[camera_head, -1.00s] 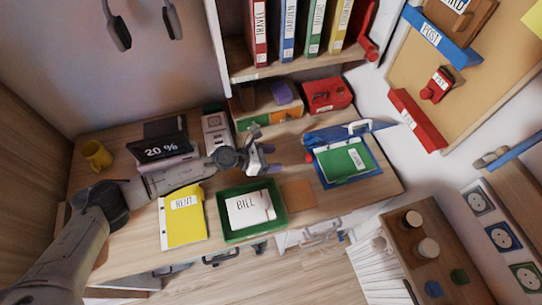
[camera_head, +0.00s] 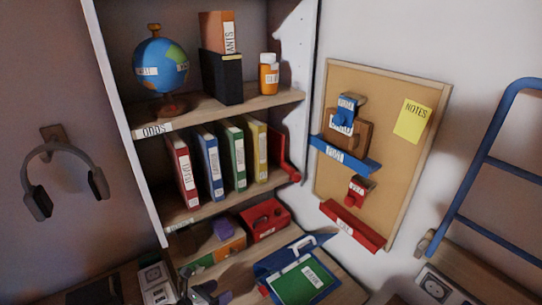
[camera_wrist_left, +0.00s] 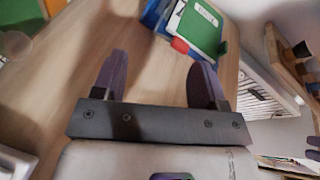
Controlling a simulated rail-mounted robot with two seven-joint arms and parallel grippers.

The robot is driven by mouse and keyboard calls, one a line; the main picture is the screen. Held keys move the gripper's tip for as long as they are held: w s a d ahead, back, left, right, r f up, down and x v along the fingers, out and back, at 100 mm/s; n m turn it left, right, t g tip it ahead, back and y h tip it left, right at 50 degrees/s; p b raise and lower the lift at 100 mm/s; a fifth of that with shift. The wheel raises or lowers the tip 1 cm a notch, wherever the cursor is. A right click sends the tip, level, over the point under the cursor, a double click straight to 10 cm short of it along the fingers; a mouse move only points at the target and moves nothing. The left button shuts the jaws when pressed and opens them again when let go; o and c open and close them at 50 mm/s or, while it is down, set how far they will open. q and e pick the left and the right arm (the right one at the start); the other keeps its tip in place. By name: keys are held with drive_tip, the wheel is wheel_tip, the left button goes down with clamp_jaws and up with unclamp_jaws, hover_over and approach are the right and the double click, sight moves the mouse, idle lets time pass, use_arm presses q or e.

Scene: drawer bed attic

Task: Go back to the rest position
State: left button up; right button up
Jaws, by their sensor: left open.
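My left gripper (camera_head: 207,294) shows at the bottom edge of the head view, above the desk and left of the blue tray (camera_head: 261,270). In the left wrist view my left gripper (camera_wrist_left: 160,82) has its two dark purple fingers wide apart with nothing between them. Below it lies the bare wooden desk top (camera_wrist_left: 150,60). The tray, with a green folder (camera_wrist_left: 200,28) on it, is beyond the fingertips, apart from them. My right gripper is not seen in the head view.
A shelf unit holds a globe (camera_head: 160,68), several binders (camera_head: 209,163) and a red box (camera_head: 265,219). Headphones (camera_head: 65,178) hang at left. A corkboard (camera_head: 385,110) with blue and red ledges is on the right wall. A blue ladder (camera_head: 470,190) stands at far right.

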use_arm(q)
drive_tip(key=w+a+r+n+t+y, duration=0.15)
drive_tip(key=r+n+t+y, duration=0.35)
drive_tip(key=r+n, duration=0.55)
drive_tip(key=w+a+r+n+t+y, duration=0.1)
drive_tip(key=a+r+n+t+y, duration=0.15)
drive_tip(key=r+n+y, duration=0.8)
drive_tip(key=s+f+n+g+h, duration=0.25)
drive_tip(key=s+n, duration=0.25)
drive_tip(key=n, duration=0.5)
drive_tip(key=s+f+n+g+h, duration=0.1)
drive_tip(key=s+f+n+g, duration=0.25)
drive_tip(key=s+f, duration=0.6)
drive_tip(key=s+a+f+n+g+h+p, duration=0.15)
drive_tip(key=s+f+g, duration=0.3)
drive_tip(key=s, duration=1.05)
drive_tip(key=s+f+n+g+h, duration=0.1)
drive_tip(key=s+f+n+g, duration=0.4)
drive_tip(key=s, duration=0.8)
wheel_tip(320, 180, up, 36)
drive_tip(key=m+t+p, duration=0.1)
drive_tip(key=p, duration=3.5)
drive_tip(key=shift+w+f+m, duration=0.25)
drive_tip(key=shift+m, duration=0.15)
